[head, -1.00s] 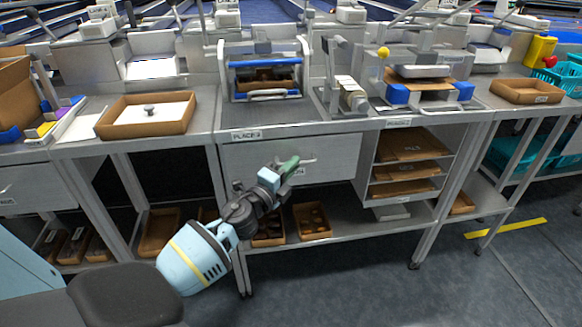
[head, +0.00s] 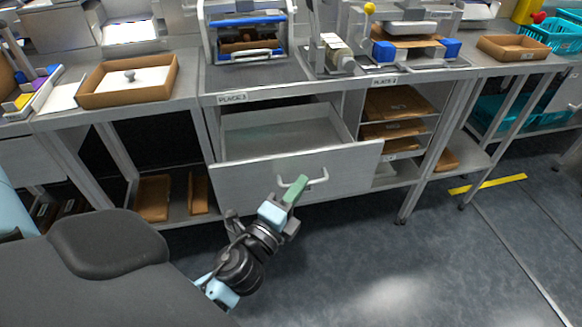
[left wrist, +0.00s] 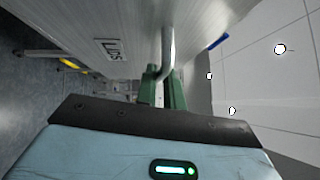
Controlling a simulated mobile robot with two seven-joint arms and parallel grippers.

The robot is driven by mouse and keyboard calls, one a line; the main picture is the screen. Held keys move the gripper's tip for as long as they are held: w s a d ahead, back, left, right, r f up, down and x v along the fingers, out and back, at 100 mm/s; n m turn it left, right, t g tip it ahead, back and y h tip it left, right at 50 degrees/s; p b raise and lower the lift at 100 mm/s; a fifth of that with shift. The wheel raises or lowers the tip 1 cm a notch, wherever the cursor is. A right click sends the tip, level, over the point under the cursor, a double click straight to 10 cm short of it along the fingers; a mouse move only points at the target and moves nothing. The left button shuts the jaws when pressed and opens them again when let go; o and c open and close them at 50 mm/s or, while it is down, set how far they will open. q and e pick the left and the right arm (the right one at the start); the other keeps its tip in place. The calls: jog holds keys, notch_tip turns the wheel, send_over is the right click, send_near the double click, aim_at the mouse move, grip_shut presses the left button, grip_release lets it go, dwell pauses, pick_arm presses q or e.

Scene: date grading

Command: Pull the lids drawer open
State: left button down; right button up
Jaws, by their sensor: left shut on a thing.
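The lids drawer (head: 235,185) is a grey drawer under the bench, pulled well out, its empty-looking inside (head: 280,130) showing from above. Its bar handle (head: 318,179) is on the front panel. My left gripper (head: 297,187) is at the handle, its green fingers shut on it. In the left wrist view the green fingers (left wrist: 163,90) close around the metal handle (left wrist: 167,45), and a label reading LIDS (left wrist: 107,49) is on the drawer front. My right gripper is not in view.
The bench top (head: 270,73) above carries a press with a blue frame (head: 245,40). Shelves with brown trays (head: 395,103) are right of the drawer. The floor in front (head: 400,270) is clear.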

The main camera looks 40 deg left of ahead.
pick_arm(q)
jog(key=shift+s+d, duration=0.85)
jog(key=shift+d, duration=0.15)
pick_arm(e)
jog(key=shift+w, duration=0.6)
pick_arm(q)
jog(key=c, duration=1.5)
grip_release()
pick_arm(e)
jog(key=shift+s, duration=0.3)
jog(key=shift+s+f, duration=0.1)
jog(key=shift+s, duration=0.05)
